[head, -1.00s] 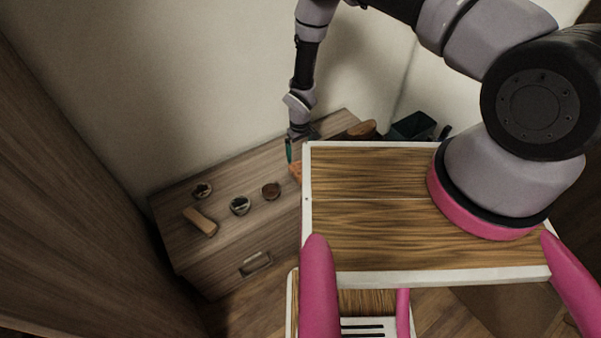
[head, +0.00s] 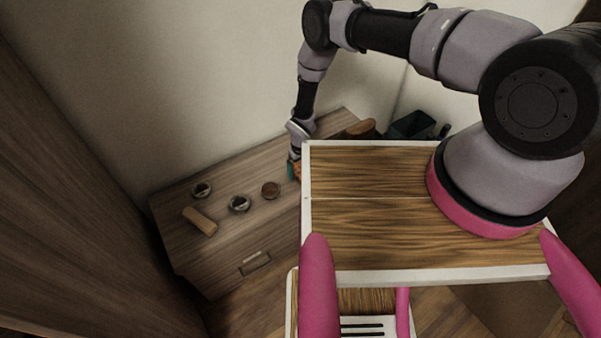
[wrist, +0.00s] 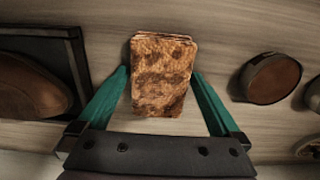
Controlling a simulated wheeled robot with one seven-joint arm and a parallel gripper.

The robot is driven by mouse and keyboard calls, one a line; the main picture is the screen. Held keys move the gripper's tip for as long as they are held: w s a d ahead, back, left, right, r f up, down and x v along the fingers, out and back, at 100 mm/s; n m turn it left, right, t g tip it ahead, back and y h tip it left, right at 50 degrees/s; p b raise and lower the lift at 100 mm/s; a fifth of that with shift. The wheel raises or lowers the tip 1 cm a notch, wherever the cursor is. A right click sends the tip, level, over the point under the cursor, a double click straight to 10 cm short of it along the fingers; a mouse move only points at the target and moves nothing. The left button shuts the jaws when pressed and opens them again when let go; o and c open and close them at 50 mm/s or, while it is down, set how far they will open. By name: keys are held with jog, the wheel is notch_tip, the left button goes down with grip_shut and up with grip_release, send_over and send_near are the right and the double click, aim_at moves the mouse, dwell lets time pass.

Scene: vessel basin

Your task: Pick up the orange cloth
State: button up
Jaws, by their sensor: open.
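The orange cloth (wrist: 162,75) is a folded, mottled orange-brown stack lying on the wooden dresser top. In the wrist view it sits between the two green fingers of my gripper (wrist: 160,95), with a gap to each finger visible. My gripper is open and holds nothing. In the head view, the gripper (head: 293,171) is low at the dresser top, and only a small bit of the cloth (head: 298,171) shows beside it. The rest of the cloth there is hidden behind my body and the gripper.
On the dresser (head: 220,225) stand several small items: round bowls or cups (head: 239,204), a brown round piece (head: 271,190) and a tan block (head: 200,221). In the wrist view, a dark tray (wrist: 75,60) with a brown object (wrist: 28,88) lies left of the cloth.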

jog(key=c, duration=1.3)
notch_tip(320, 180, up, 10)
jog(key=shift+r, duration=0.1)
jog(key=o, duration=0.5)
jog(key=shift+c, duration=1.2)
